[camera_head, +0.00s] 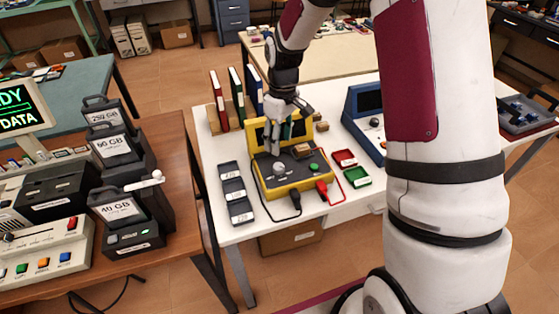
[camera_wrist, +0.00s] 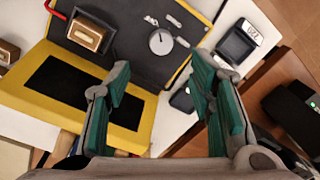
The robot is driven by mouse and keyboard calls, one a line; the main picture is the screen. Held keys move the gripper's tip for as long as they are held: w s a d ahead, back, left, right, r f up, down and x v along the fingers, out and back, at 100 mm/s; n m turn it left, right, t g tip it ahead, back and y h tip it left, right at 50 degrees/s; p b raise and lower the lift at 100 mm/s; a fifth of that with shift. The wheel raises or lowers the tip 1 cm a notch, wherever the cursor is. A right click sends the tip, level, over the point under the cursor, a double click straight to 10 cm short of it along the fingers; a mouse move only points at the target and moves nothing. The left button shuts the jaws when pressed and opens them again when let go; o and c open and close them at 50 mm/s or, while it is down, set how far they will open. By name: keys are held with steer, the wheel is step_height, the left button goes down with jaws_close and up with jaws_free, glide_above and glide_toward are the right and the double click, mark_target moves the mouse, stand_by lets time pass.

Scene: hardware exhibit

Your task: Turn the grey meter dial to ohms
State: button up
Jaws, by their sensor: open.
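The yellow meter (camera_head: 297,187) stands on the white table (camera_head: 215,160), with a dark sloped panel and an upright screen behind it. Its round grey dial (camera_head: 279,169) sits on the panel's left side; in the wrist view the dial (camera_wrist: 160,43) shows a dark pointer mark, with small pale label plates around it too small to read. My gripper (camera_head: 284,150) is above the panel, pointing down. In the wrist view my gripper (camera_wrist: 160,72) has its green-padded fingers spread apart and empty, with the dial beyond their tips, not between them.
A blue instrument (camera_head: 362,122) is further right.

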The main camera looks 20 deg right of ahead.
mark_target(279, 166)
steer(key=f, duration=0.9)
steer(key=shift+s+a+f+p, duration=0.1)
steer(key=shift+s+a+p, duration=0.15)
steer(key=shift+p, duration=0.05)
steer(key=c, duration=1.2)
